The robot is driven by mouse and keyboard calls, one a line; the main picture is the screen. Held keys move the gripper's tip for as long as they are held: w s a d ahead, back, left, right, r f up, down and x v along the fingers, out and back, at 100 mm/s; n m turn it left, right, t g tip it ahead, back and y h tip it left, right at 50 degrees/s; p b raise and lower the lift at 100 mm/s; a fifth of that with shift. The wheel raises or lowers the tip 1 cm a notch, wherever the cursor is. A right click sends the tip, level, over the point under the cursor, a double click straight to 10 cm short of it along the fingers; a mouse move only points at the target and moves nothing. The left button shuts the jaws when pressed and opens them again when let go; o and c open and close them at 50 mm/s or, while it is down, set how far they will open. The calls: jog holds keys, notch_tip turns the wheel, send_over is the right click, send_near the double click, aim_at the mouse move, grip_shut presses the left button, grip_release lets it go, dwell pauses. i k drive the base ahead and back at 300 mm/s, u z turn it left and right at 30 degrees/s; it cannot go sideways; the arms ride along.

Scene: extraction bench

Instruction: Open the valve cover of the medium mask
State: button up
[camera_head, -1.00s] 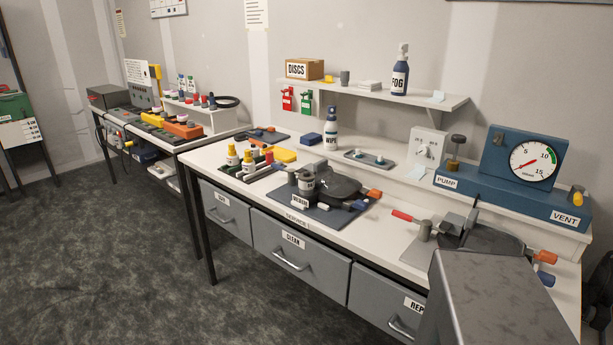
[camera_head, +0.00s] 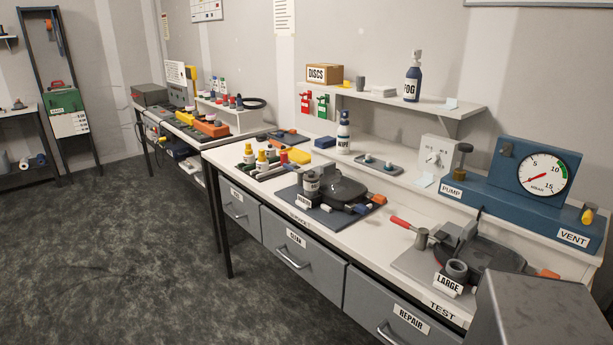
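The medium mask (camera_head: 347,188) is a dark, rounded facepiece lying on a blue-grey mat on the bench. A label partly reading MEDIUM (camera_head: 304,201) is at its left front. A grey cylindrical part (camera_head: 311,182) with a pale label stands at the mask's left side. It may be the valve housing, but whether its cover is open or shut is too small to tell. An orange piece (camera_head: 379,199) and a blue piece (camera_head: 362,208) are at the mask's right. My gripper is not in view.
The large mask (camera_head: 490,255) lies on a grey plate at the right, near a red-handled tool (camera_head: 402,222). The blue pump unit (camera_head: 520,215) with gauge stands behind. Bottles (camera_head: 262,160) and a wipe spray (camera_head: 343,135) are left and behind. Open floor (camera_head: 130,250) lies at left.

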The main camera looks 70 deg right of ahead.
aim_at(316, 170)
jog(key=z, duration=0.25)
jog(key=i, duration=1.7)
jog(key=u, duration=0.2)
